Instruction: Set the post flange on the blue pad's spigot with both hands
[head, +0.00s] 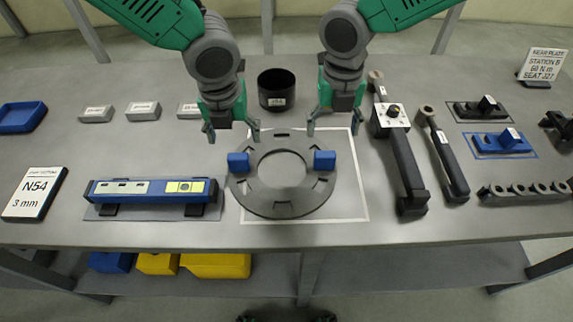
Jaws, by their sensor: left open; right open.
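A flat grey ring (283,204) with slots lies on a white-outlined square at the table's middle; I take it for the flange. It carries two blue blocks, a left one (238,162) and a right one (324,160). My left gripper (232,134) is open and empty just behind the left block. My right gripper (334,126) is open and empty just behind the right block. A blue part (498,142) with a dark upright piece sits in a blue outline at the right; whether it is the blue pad with the spigot I cannot tell.
A black cup (277,90) stands behind the ring, between my arms. A blue level-like tool (150,190) lies left of the ring. A torque-wrench-like tool (400,160) and a grey wrench (444,155) lie to its right. A sign (35,194) lies at the front left.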

